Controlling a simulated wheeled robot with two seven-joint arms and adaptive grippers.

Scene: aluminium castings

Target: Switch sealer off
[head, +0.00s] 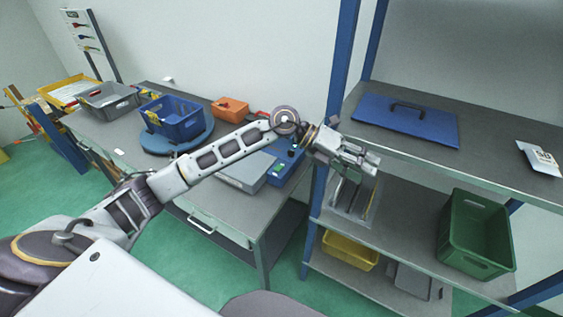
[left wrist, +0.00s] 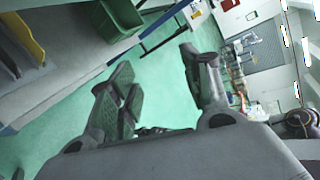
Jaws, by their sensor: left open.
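A low grey and blue machine (head: 246,174), which looks like the sealer, sits at the right end of the grey workbench. Its blue end (head: 287,161) carries small dark and green parts. My left forearm crosses in front of it and hides part of it; its switch cannot be made out. My left gripper (head: 368,158) is open and empty, right of the machine and in front of the shelf rack. In the left wrist view, the left gripper's fingers (left wrist: 156,88) stand apart over green floor, and the machine is not seen. My right gripper is not in view.
A blue crate (head: 188,126) stands on a blue round plate (head: 160,145) on the bench, near an orange box (head: 230,107). The rack's blue post (head: 322,170) is close to my left wrist. Its shelves hold a blue lid (head: 405,120), a green crate (head: 472,262) and a yellow bin (head: 350,253).

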